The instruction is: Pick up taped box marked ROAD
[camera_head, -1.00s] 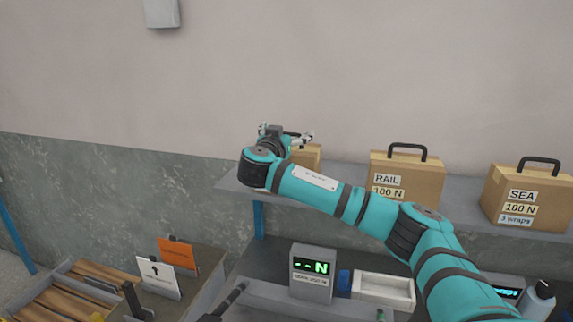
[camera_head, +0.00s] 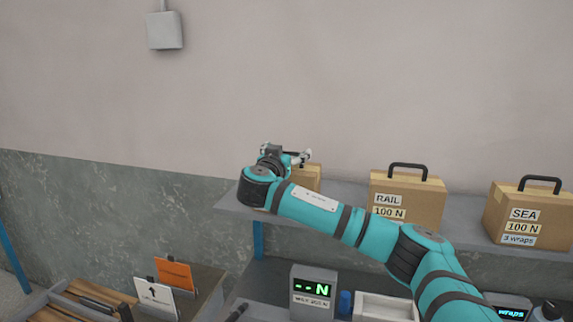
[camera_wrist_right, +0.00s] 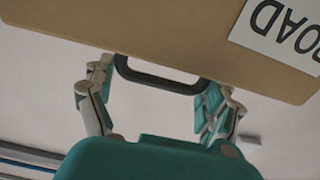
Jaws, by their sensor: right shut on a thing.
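The brown cardboard box (camera_head: 309,177) at the left end of the shelf is mostly hidden behind my right arm in the head view. In the right wrist view the box (camera_wrist_right: 150,35) fills the top, with a white label (camera_wrist_right: 287,32) partly cut off that reads "OAD". Its dark handle (camera_wrist_right: 158,80) lies between the fingers of my right gripper (camera_wrist_right: 158,88), which is shut on it. In the head view my right gripper (camera_head: 290,157) is at the top of this box. Whether the box touches the shelf is hidden. My left gripper is not in view.
The box marked RAIL (camera_head: 405,203) and the box marked SEA (camera_head: 530,215) stand farther right on the grey shelf (camera_head: 345,190). Below are a meter (camera_head: 313,292), a white tray (camera_head: 385,308) and card signs (camera_head: 174,274). The wall above the shelf is clear.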

